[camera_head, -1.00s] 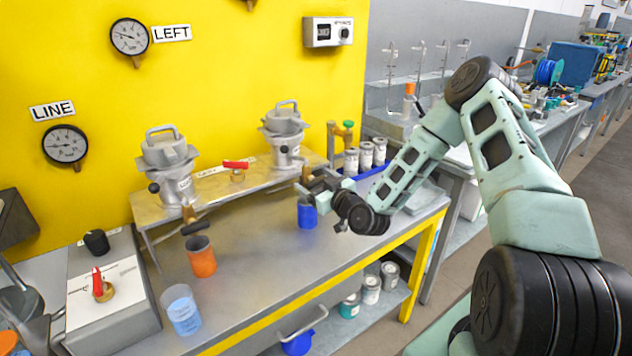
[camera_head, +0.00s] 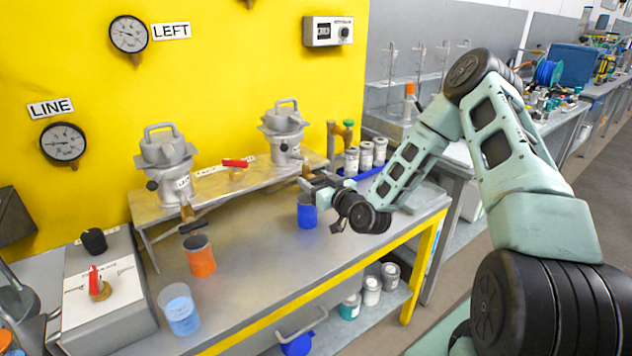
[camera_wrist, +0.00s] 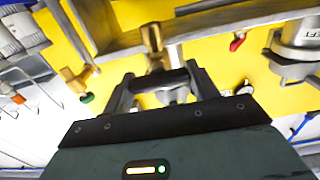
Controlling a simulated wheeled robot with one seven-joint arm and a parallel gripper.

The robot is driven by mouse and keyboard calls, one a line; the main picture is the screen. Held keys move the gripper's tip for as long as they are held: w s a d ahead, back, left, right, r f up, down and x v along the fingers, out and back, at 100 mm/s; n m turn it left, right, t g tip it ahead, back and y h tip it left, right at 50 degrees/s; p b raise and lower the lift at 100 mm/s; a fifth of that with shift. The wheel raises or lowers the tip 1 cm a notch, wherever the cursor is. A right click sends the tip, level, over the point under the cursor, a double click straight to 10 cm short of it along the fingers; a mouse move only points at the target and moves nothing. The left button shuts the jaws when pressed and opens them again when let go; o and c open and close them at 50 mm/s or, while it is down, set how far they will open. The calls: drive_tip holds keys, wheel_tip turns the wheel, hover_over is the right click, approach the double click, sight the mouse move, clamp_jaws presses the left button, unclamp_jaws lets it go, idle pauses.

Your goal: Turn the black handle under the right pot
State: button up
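The right pot (camera_head: 284,130) is a grey metal vessel on the raised shelf (camera_head: 235,185). A brass valve (camera_head: 306,173) is below it, and also shows in the wrist view (camera_wrist: 154,42). In the wrist view, the black handle (camera_wrist: 160,80) is a short crosswise bar below this brass valve. My gripper (camera_head: 318,186) is at the handle, over the blue cup (camera_head: 307,212). Its fingers (camera_wrist: 160,88) are spread, one on each side of the bar. I cannot tell whether they touch it. The head view mostly hides this handle behind my gripper.
The left pot (camera_head: 168,165) has its own black handle (camera_head: 193,228) above an orange cup (camera_head: 201,258). A red lever (camera_head: 235,163) is between the pots. A green-knobbed valve (camera_head: 348,124) and bottles (camera_head: 366,153) are right of the right pot. The front bench top is mostly clear.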

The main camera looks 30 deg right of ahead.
drive_tip(key=o, duration=0.4)
drive_tip(key=shift+c, duration=0.2)
drive_tip(key=s+p, duration=0.3)
drive_tip(key=s, duration=1.4)
drive_tip(key=shift+s+d, duration=0.2)
drive_tip(key=shift+d, duration=0.1)
